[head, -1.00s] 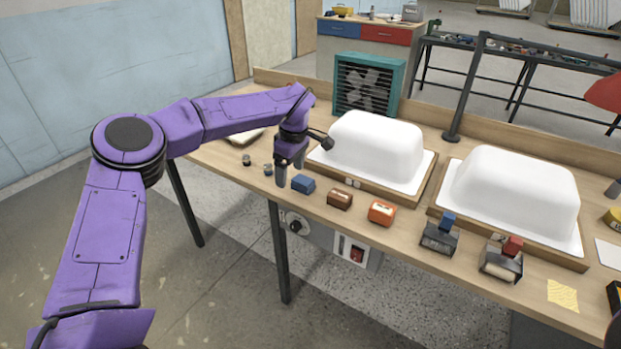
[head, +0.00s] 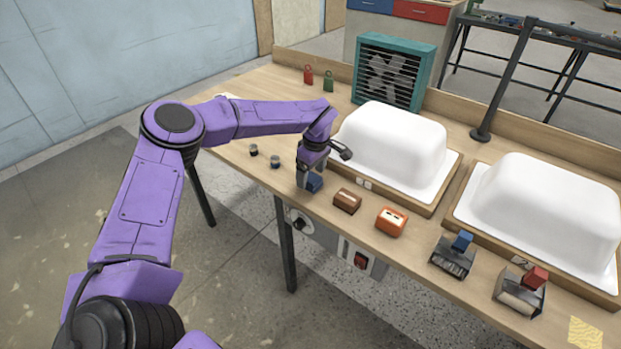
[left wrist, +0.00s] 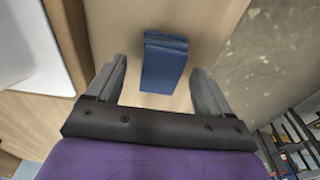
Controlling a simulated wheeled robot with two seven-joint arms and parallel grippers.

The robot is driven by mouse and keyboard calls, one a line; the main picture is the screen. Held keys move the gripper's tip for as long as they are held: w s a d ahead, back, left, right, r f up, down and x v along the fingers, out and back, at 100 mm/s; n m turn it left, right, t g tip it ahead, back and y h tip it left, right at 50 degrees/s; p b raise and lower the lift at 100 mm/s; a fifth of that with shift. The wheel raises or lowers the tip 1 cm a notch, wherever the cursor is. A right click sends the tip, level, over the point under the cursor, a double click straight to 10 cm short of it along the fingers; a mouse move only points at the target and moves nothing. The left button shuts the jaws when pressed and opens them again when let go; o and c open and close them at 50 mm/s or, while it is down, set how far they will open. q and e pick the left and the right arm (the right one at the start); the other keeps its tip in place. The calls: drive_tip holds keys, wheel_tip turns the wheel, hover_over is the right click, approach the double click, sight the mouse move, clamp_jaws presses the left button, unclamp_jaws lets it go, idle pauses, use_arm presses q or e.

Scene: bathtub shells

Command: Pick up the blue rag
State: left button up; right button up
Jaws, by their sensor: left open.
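The blue rag (head: 315,183) is a small folded block on the workbench near its front edge. In the head view my left gripper partly hides it. In the left wrist view the blue rag (left wrist: 164,62) shows whole, just beyond and between the open fingertips. My left gripper (head: 306,184) is above the rag, pointing down. Its two grey fingers (left wrist: 158,72) are apart with nothing held between them. My right gripper is not in view.
A brown block (head: 347,200) and an orange block (head: 391,221) sit right of the rag. Two small dark jars (head: 264,156) stand to its left. A white tub shell (head: 392,140) stands behind, with a second shell (head: 540,215) further right. A teal fan (head: 390,72) is at the back.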

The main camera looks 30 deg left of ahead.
use_arm(q)
drive_tip(key=shift+s+a+f, duration=0.1)
drive_tip(key=shift+a+f, duration=0.15)
drive_tip(key=shift+f, duration=0.7)
drive_tip(key=c, duration=1)
drive_tip(key=shift+c, duration=0.2)
drive_tip(key=shift+r, duration=0.1)
wheel_tip(320, 180, up, 3)
drive_tip(key=shift+r, duration=0.1)
drive_tip(key=s+d+r+b, duration=0.3)
drive_tip(key=s+d+r, duration=0.6)
drive_tip(key=s, duration=0.2)
drive_tip(key=shift+r, duration=0.35)
